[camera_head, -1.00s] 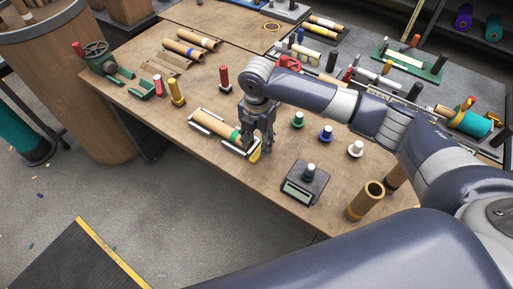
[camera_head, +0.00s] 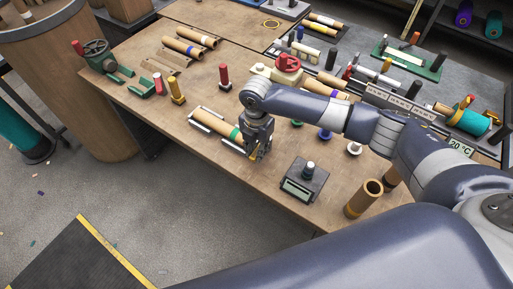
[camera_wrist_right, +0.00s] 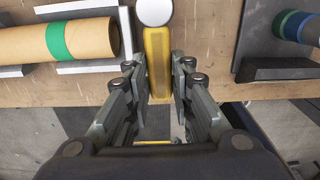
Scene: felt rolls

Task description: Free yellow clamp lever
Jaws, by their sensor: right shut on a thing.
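The yellow clamp lever (camera_wrist_right: 157,62) stands between the fingers of my right gripper (camera_wrist_right: 158,95) in the right wrist view, with a round pale cap at its far end. The right gripper is shut on it. In the head view the right gripper (camera_head: 257,150) is at the right end of a cradle (camera_head: 206,127) near the table's front edge and hides most of the lever. A cardboard roll (camera_head: 215,124) with a green band lies in the cradle, and it also shows in the right wrist view (camera_wrist_right: 88,40). My left gripper is not in view.
A scale (camera_head: 304,184) and an upright cardboard tube (camera_head: 364,199) stand to the right. Red (camera_head: 224,77) and yellow (camera_head: 176,86) posts stand behind the cradle. A red handwheel (camera_head: 288,63) is behind my arm.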

